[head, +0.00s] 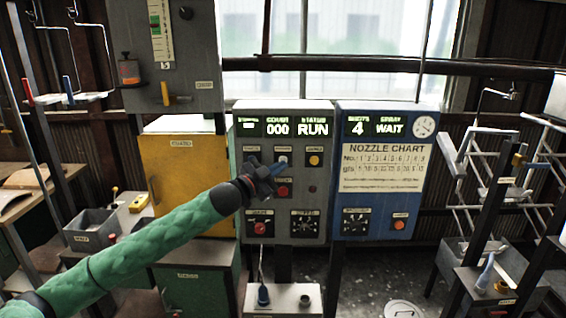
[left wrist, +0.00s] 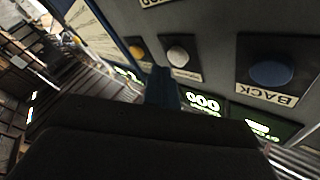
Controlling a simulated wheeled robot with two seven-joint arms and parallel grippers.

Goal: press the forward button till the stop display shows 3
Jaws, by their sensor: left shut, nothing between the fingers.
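The grey control panel (head: 308,213) has a display strip on top. Its left field, the stop display (head: 248,126), shows a small lit mark that I cannot read as a number; it also shows upside down in the left wrist view (left wrist: 257,127). My left gripper (head: 275,170) is shut and empty in front of the panel's upper left buttons. In the left wrist view its fingers (left wrist: 162,88) point near a white button (left wrist: 178,56), contact unclear. A blue button (left wrist: 272,73) labelled BACK is to the right there. I cannot read a forward label. My right gripper is out of view.
The panel also has a yellow button (head: 314,160) and red buttons (head: 283,190). A blue panel (head: 382,205) with a nozzle chart stands at the right. A yellow cabinet (head: 180,180) is at the left, and hanger racks (head: 500,185) are at the far right.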

